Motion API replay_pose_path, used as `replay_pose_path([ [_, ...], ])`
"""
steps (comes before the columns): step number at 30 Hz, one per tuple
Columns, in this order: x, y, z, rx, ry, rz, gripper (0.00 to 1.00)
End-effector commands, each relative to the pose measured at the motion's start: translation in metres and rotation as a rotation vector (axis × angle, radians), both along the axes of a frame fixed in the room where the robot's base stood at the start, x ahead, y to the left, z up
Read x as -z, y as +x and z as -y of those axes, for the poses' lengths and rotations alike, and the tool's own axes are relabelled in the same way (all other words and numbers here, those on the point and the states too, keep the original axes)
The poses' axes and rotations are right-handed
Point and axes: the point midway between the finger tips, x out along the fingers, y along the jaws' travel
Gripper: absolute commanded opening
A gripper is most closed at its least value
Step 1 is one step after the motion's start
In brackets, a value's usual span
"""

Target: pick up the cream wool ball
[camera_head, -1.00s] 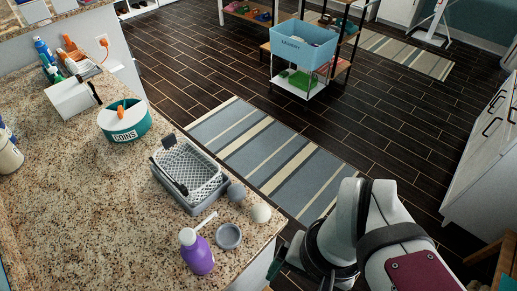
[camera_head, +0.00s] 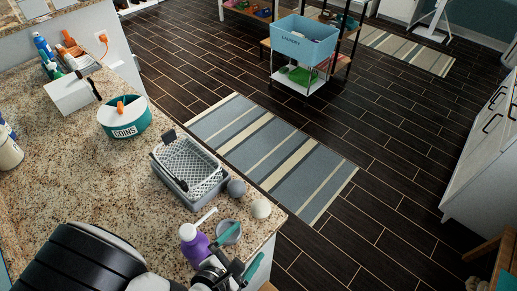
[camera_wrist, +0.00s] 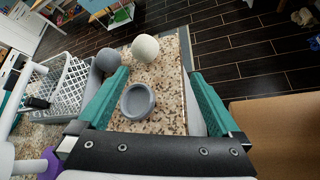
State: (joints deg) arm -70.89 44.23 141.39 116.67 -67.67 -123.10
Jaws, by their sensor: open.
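The cream wool ball (camera_head: 261,208) sits on the granite counter near its right corner. It also shows in the wrist view (camera_wrist: 145,48), ahead of my fingertips. A grey ball (camera_head: 236,188) is just beside it, toward the basket. My gripper (camera_head: 240,250) is at the front of the counter with its teal fingers apart and nothing held. In the wrist view my gripper (camera_wrist: 157,95) has a round grey cup or lid (camera_wrist: 138,101) between its fingers, on the counter, with the cream ball beyond it.
A grey basket (camera_head: 187,168) holding a dark-handled brush stands left of the balls. A purple bottle (camera_head: 193,244) stands close to my gripper. A teal COINS tin (camera_head: 125,119) is farther back. The counter's edge is just beyond the cream ball, with floor below.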

Motion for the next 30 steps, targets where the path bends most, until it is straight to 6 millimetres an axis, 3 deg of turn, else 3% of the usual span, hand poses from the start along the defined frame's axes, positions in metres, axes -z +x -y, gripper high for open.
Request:
replay_pose_path([
  [3,-0.007,-0.024,-0.011,-0.212,-0.239,0.013,1.0],
  [7,-0.01,-0.025,-0.011,-0.275,-0.327,0.025,1.0],
  [18,0.022,0.048,0.019,-0.27,-0.321,0.023,1.0],
  [23,0.029,0.064,0.025,-0.273,-0.319,0.024,1.0],
  [30,0.044,0.103,0.037,-0.271,-0.318,0.024,1.0],
])
